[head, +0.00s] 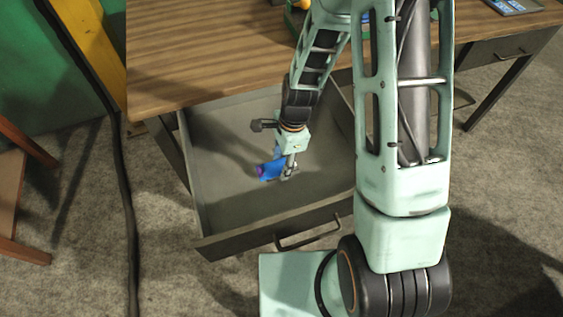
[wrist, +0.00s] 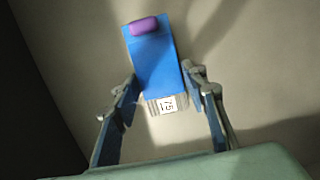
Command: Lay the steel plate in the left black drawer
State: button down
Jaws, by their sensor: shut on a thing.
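The left drawer (head: 222,243) is dark grey and pulled open under the wooden table; its floor looks otherwise bare. My gripper (head: 285,172) reaches down into it, shut on a blue block (head: 270,168). In the wrist view, the blue block (wrist: 155,62) lies between the fingers of my gripper (wrist: 160,82). It has a purple rounded piece (wrist: 144,25) at its far end and a grey ribbed near end with a white number label. I cannot tell whether it touches the drawer floor. I recognise no steel plate in either view.
The wooden table top (head: 200,50) overhangs the back of the drawer. A second drawer (head: 500,50) at the right is shut. A black cable (head: 124,200) hangs at the left, near a brown wooden frame (head: 12,190). Drawer walls surround my gripper.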

jog(key=shift+f, duration=0.15)
jog(key=c, duration=1.2)
grip_release()
jog(key=r, duration=0.4)
jog(key=d+r+p, duration=0.1)
jog(key=r, duration=0.7)
jog(key=shift+w+d+r, duration=0.1)
jog(key=shift+w+d, duration=0.15)
jog(key=shift+d, duration=0.1)
jog(key=shift+d, duration=0.1)
